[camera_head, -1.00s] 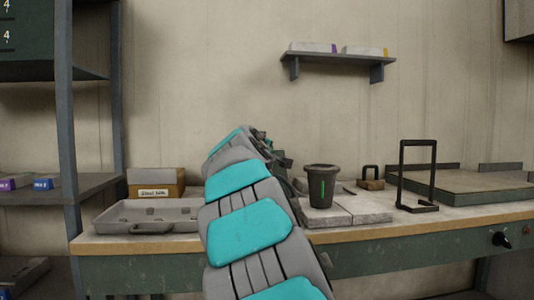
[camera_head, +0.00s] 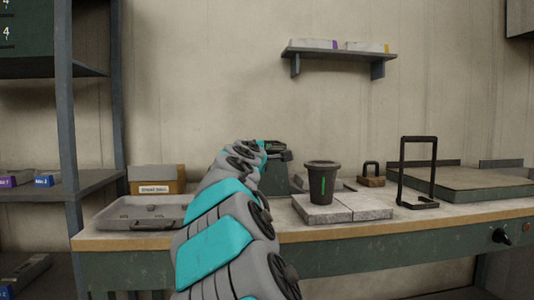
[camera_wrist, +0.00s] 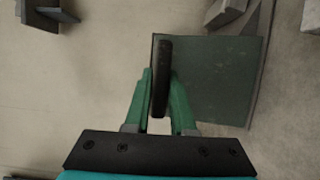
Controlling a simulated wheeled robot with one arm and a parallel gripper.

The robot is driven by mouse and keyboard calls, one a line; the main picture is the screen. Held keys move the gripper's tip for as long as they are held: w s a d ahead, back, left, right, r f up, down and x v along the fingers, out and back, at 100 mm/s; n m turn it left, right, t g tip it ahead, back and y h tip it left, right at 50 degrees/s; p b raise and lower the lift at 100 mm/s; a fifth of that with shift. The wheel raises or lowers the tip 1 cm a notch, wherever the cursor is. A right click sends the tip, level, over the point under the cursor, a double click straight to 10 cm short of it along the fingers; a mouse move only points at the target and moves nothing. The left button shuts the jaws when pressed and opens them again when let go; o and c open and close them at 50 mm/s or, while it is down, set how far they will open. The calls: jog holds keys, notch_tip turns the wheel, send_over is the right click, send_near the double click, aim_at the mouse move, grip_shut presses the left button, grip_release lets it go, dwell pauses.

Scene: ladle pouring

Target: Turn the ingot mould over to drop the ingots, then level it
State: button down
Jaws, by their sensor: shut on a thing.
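My gripper (camera_wrist: 160,82) is shut on an upright black bar (camera_wrist: 161,62) in the wrist view, seen between its green fingers. A flat dark grey-green panel (camera_wrist: 215,85) shows behind and to the right of the bar. I cannot tell for sure whether the bar and panel are parts of the ingot mould. In the head view, my gripper is at the far end of my arm, above the bench. A dark green shape (camera_head: 274,180) shows just below the arm's end there. No mould cavities or loose ingots can be made out.
A grey shallow tray (camera_head: 112,217) with a handle lies on the bench left of my arm, before a labelled box (camera_head: 154,188). To the right are a dark cup (camera_head: 321,183) on pale slabs (camera_head: 355,206), a small handled block (camera_head: 371,181) and an upright black frame (camera_head: 434,170).

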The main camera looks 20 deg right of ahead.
jog(key=shift+f, duration=0.1)
jog(key=c, duration=0.8)
grip_release()
jog(key=shift+o, duration=0.2)
jog(key=shift+s+a, duration=0.1)
jog(key=v, duration=0.7)
jog(key=shift+s, duration=0.25)
jog(key=shift+a, duration=0.2)
